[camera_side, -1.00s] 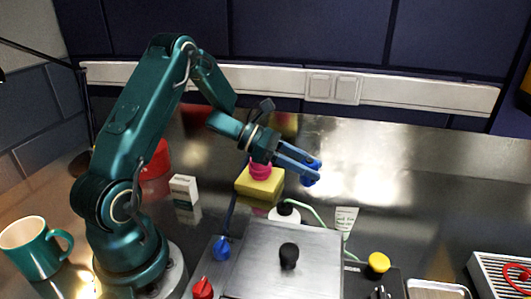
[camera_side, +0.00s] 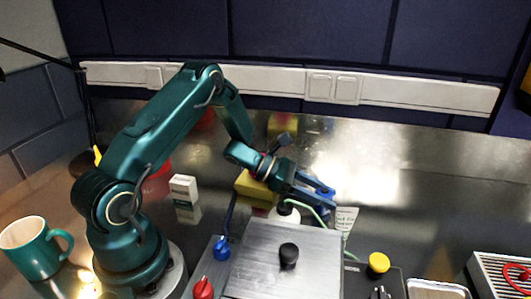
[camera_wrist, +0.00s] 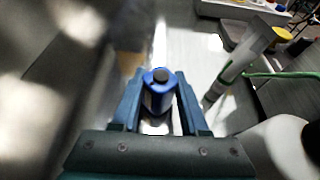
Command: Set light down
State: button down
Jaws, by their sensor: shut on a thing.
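My gripper (camera_side: 326,197) is shut on a small blue light (camera_wrist: 160,92). In the wrist view the light sits between the two fingers (camera_wrist: 158,102), with a dark round button on its end. In the side view the light is mostly hidden by the fingers. My gripper is low over the back of the metal counter, behind the lidded steel plate and close to a white tube (camera_side: 346,217). I cannot tell whether the light touches the counter.
A white bottle (camera_side: 287,214) with a black cap and a green cord stand close to my gripper. A yellow block (camera_side: 252,190) is to the left. A steel lid (camera_side: 262,262) with a black knob (camera_side: 289,254) is in front.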

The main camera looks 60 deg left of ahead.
jog(key=shift+f, duration=0.1)
jog(key=shift+c, duration=2.1)
grip_release()
jog(key=shift+f, duration=0.1)
